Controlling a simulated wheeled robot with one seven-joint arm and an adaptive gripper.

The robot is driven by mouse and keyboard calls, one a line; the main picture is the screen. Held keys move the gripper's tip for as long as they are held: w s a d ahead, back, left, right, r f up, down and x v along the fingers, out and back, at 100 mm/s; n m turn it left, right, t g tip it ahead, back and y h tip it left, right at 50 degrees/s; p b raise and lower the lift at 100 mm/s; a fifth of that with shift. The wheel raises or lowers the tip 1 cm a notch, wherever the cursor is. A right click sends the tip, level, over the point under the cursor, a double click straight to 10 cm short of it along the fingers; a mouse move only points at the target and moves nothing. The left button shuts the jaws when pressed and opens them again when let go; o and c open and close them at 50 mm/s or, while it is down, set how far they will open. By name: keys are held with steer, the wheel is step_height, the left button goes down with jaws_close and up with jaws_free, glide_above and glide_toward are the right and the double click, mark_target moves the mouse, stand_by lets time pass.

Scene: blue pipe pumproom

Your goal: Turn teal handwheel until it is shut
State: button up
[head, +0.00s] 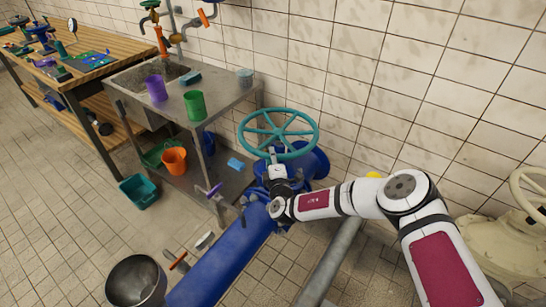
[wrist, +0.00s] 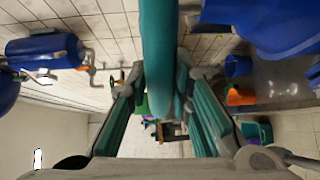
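The teal handwheel (head: 314,136) is a spoked wheel on top of the blue valve on the large blue pipe. It lies roughly level. My gripper (head: 277,162) is at the near side of the wheel, its fingertips close to the rim and hard to make out in the head view. In the wrist view the teal rim (wrist: 157,45) runs down between the two spread fingers of my gripper (wrist: 161,78).
A metal sink table (head: 226,97) with a purple cup (head: 156,88) and a green cup (head: 195,105) stands left of the valve. The blue pipe (head: 225,265) runs toward the front. A cream handwheel (head: 530,190) is at the right. The tiled wall is close behind.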

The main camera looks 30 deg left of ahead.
steer(key=o, duration=0.3)
steer(key=shift+s+a, duration=0.2)
steer(key=shift+a, duration=0.1)
steer(key=shift+o, duration=0.2)
steer(key=shift+w+d, duration=0.1)
steer(key=shift+d, duration=0.1)
steer(key=shift+s+d, duration=0.2)
steer(key=v, duration=1.1)
steer(key=shift+s+d, duration=0.1)
